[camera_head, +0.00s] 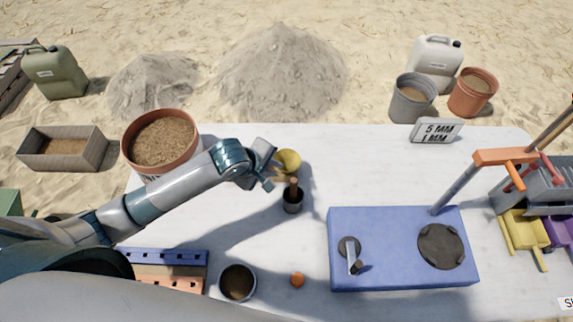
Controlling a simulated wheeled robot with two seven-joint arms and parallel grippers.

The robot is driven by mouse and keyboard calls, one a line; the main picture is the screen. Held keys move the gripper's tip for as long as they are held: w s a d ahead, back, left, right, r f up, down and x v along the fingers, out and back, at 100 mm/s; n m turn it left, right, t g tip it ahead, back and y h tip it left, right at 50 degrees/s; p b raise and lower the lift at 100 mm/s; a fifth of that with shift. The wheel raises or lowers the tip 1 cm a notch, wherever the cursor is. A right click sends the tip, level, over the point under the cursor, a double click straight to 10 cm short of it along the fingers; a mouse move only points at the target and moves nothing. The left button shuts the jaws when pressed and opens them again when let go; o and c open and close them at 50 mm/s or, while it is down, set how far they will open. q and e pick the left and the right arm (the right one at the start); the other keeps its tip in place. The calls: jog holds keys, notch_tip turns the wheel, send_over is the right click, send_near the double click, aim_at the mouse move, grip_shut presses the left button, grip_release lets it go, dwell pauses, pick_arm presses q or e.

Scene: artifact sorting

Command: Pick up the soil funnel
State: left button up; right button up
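A yellow funnel-like object (289,160), which I take to be the soil funnel, is above the white table near its far middle. My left gripper (269,166) is just to the left of it, with its fingers spread apart and pointing toward it. The funnel's lower part is partly hidden by the gripper, and I cannot tell whether the fingers touch it. My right gripper is not in view.
A dark cup (292,203) with a brown-handled tool stands just below the funnel. A blue box (400,274) with a round dark plate is to the right. A soil-filled terracotta pot (186,165) stands left, near my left arm. The table's upper middle (350,160) is clear.

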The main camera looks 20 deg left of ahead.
aim_at(291, 160)
pick_arm(q)
jog(key=shift+w, duration=0.1)
jog(key=p+x, duration=0.2)
jog(key=x, duration=0.2)
jog(key=shift+w+a+r, duration=0.1)
jog(key=shift+w, duration=0.05)
jog(key=shift+w+f, duration=0.25)
jog(key=shift+f, duration=0.25)
jog(key=shift+c, duration=0.3)
grip_shut()
jog(key=shift+r, duration=0.15)
